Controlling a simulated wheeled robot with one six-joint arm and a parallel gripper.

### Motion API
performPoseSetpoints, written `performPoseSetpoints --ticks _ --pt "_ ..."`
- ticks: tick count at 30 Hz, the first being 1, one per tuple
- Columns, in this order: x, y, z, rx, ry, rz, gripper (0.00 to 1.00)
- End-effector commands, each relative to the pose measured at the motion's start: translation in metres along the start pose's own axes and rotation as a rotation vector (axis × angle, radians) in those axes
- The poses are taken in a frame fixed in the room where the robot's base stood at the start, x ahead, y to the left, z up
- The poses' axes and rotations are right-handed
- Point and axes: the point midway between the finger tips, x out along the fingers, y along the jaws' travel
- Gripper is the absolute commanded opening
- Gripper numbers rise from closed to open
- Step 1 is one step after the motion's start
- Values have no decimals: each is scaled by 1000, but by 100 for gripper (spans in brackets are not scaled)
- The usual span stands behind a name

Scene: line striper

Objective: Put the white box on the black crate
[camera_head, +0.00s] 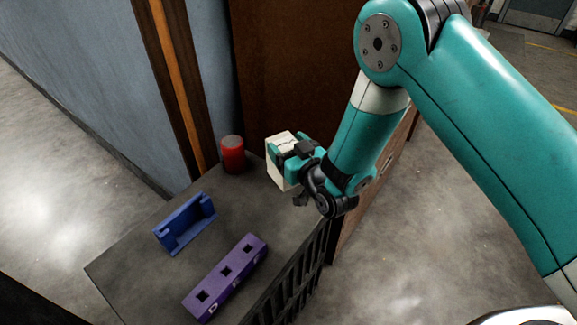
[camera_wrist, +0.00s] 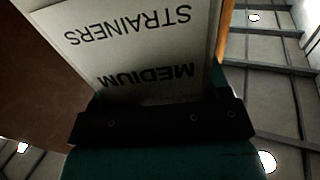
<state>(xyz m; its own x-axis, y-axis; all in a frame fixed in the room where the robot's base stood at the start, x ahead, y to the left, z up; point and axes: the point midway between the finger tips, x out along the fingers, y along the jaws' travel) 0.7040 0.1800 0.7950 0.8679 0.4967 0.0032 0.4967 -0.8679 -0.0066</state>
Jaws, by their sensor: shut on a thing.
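The white box (camera_head: 276,172) is in my gripper (camera_head: 285,154), over the back right part of a dark grey top in the head view. I cannot tell whether its lower end touches that top. In the wrist view the white box (camera_wrist: 140,45) fills the upper middle, with upside-down print reading "STRAINERS" and "MEDIUM". My gripper is shut on it, and the fingers hide part of the box. The black crate (camera_head: 292,285) shows a slatted side facing right, below the dark grey top.
A red cylinder (camera_head: 232,155) stands at the back of the top, left of the white box. A blue bracket-shaped block (camera_head: 185,225) and a purple block with square holes (camera_head: 227,277) lie nearer. A brown panel (camera_head: 290,60) rises behind. Bare top shows between these things.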

Motion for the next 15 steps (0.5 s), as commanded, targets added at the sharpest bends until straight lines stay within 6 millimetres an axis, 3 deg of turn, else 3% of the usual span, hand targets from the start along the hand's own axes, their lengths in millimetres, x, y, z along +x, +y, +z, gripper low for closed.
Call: performPoseSetpoints --ticks 10,15 --pt "0 1 41 0 0 2 23" --pt "0 2 46 1 3 2 23"
